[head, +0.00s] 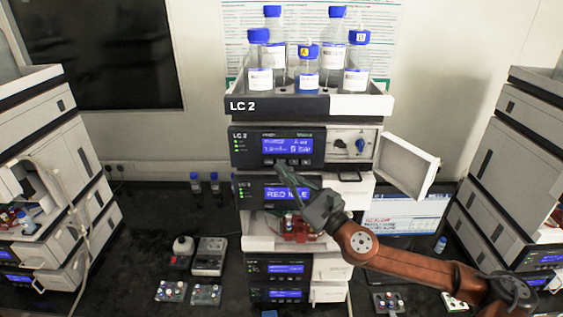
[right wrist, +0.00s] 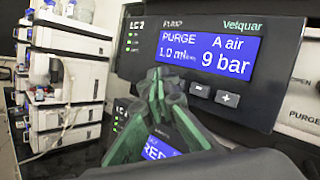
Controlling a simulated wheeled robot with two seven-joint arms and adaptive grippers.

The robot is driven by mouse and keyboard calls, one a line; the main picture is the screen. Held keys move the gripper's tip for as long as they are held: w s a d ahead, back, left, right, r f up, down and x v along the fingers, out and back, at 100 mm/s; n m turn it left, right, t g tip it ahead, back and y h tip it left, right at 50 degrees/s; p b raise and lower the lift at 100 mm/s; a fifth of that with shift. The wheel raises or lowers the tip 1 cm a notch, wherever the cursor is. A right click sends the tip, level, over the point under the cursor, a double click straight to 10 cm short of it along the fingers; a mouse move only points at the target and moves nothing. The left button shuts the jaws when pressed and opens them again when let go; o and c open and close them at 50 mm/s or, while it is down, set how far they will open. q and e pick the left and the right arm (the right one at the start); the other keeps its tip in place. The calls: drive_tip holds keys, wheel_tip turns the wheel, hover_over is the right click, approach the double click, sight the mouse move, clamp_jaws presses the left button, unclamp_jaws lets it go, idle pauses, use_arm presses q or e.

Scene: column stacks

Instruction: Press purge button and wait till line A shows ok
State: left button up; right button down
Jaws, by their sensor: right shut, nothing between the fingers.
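The LC 2 pump module (head: 245,147) sits under the bottle tray, and its blue display (head: 288,146) is lit. In the right wrist view the pump display (right wrist: 209,52) reads PURGE, 1.0 ml/min, A air, 9 bar. My right gripper (head: 281,168) is shut and empty, its tips at the lower edge of the pump panel, below the display. In the right wrist view its fingertips (right wrist: 157,78) cover the panel left of two small keys, a minus-like key (right wrist: 200,91) and a plus key (right wrist: 227,98). Any key behind them is hidden; I cannot tell whether they touch. My left gripper is out of view.
Blue-capped bottles (head: 259,62) stand in the tray on top. A white door (head: 407,165) hangs open at right, near a blue valve knob (head: 360,145). A module below shows RED IDLE (head: 287,194). Small boxes (head: 208,256) lie on the dark bench.

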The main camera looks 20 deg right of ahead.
drive_tip(key=shift+s+a+p, duration=0.2)
drive_tip(key=shift+s+p, duration=0.1)
drive_tip(key=shift+s, duration=0.5)
drive_tip(key=shift+s+a+p, duration=0.25)
drive_tip(key=shift+s+p, duration=0.1)
drive_tip(key=shift+s, duration=0.45)
drive_tip(key=shift+s+a+p, duration=0.2)
drive_tip(key=shift+s+p, duration=0.1)
drive_tip(key=shift+s, duration=0.5)
idle(3.2)
